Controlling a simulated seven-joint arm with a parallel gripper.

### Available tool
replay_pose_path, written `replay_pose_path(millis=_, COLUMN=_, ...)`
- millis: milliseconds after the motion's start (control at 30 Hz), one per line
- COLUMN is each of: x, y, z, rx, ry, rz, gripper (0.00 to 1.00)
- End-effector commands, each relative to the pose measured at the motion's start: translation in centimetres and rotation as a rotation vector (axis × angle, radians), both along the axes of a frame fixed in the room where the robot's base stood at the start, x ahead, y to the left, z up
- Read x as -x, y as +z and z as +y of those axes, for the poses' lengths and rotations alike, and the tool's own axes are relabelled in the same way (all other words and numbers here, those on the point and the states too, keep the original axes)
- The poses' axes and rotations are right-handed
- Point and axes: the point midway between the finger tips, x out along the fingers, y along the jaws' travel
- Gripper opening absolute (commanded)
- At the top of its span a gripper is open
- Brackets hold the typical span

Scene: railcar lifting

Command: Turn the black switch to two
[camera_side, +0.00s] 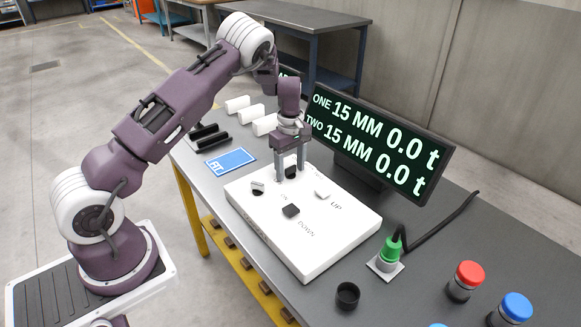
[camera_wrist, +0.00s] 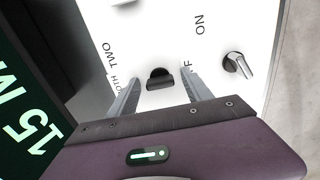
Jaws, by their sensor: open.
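The black switch (camera_side: 291,173) is a small knob on the white control box (camera_side: 340,232), near its back edge. In the wrist view the black switch (camera_wrist: 160,79) has a dark round base and a bar-shaped handle. The printed word TWO (camera_wrist: 109,54) is on its left there; which mark the handle points to I cannot tell. My gripper (camera_side: 290,178) points down over the box. In the wrist view my gripper (camera_wrist: 160,78) is open, one finger on either side of the switch, with gaps visible. Whether the fingertips touch the box is unclear.
A silver-handled switch (camera_side: 257,187) is close by on the box, with a black button (camera_side: 291,211) by DOWN and a white button (camera_side: 322,194) by UP. The display screen (camera_side: 375,148) stands behind, reading 0.0 t twice.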

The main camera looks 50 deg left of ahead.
Motion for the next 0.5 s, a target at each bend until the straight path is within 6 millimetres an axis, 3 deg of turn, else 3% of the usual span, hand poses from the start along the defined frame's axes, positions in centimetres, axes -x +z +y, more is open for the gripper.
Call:
replay_pose_path(millis=33, x=0.0, y=0.02, z=-0.01, rx=0.0, ry=0.0, rz=0.0, gripper=0.58)
replay_pose_path(millis=333, x=0.0, y=0.05, z=-0.02, rx=0.0, ry=0.0, rz=0.0, gripper=0.0)
replay_pose_path(millis=500, x=0.0, y=0.07, z=-0.03, rx=0.001, ry=-0.008, rz=0.0, gripper=0.0)
